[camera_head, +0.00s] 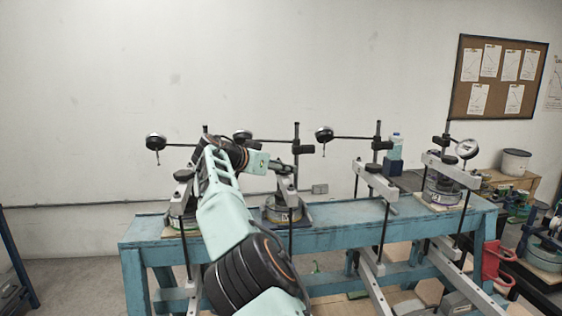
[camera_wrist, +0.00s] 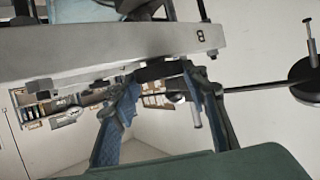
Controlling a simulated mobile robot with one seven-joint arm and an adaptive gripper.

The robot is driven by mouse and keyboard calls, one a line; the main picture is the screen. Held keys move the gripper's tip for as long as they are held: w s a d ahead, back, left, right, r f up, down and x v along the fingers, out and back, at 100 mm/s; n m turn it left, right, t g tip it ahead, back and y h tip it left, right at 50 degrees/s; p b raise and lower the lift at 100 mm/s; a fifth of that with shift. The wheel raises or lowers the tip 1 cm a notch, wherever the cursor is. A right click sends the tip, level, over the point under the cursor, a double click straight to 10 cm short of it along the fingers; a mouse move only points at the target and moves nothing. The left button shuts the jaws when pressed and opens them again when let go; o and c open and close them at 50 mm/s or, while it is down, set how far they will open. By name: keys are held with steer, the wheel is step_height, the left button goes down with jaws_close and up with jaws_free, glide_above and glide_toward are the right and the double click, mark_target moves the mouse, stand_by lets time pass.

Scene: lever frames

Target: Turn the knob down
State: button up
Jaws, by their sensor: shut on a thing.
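Several lever frames stand on a blue bench (camera_head: 345,222), each with a grey lever bar and a dial on a rod. My mint-green arm reaches from the bottom of the head view to the second frame from the left (camera_head: 285,190). My gripper (camera_head: 284,168) is at the upper part of that frame, small and partly hidden there. In the wrist view, the fingers of my gripper (camera_wrist: 165,75) are shut on a dark knob (camera_wrist: 160,71), just below a grey lever bar (camera_wrist: 110,48) marked B. The fingers hide part of the knob.
A black dial (camera_wrist: 306,80) on a thin rod is at the right in the wrist view. Another lever frame (camera_head: 375,180) stands right of my gripper.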

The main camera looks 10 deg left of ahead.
steer(key=shift+f, duration=0.25)
steer(key=o, duration=1.2)
steer(key=shift+c, duration=0.2)
steer(key=shift+r, duration=0.1)
steer(key=shift+r, duration=0.1)
steer(key=v, duration=1.2)
